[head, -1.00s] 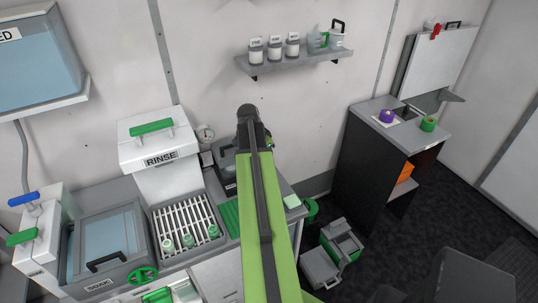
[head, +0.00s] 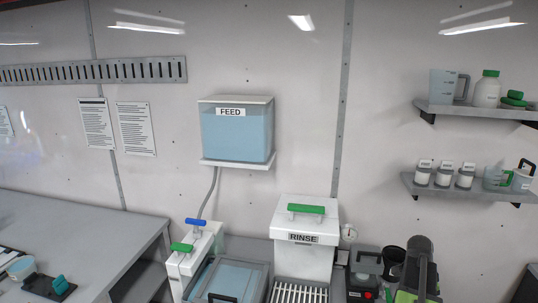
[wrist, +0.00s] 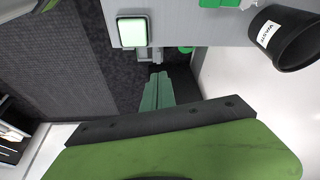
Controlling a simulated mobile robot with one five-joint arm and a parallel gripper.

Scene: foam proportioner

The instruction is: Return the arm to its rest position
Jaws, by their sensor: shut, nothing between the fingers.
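My arm (head: 418,272), green with a dark end, rises at the lower right of the head view, in front of the counter. Its gripper end cannot be made out there. In the wrist view my gripper (wrist: 157,92) shows as two narrow teal-green fingers together, beyond the dark bar and green body of my arm. The fingers are shut with nothing between them. They show against the dark floor beside the counter edge and appear to touch nothing.
A black WASTE cup (wrist: 283,38) and a pale green pad (wrist: 133,31) lie on the counter close by in the wrist view. The RINSE box (head: 305,255) and FEED tank (head: 236,135) are left of my arm. A shelf of bottles (head: 465,185) is at right.

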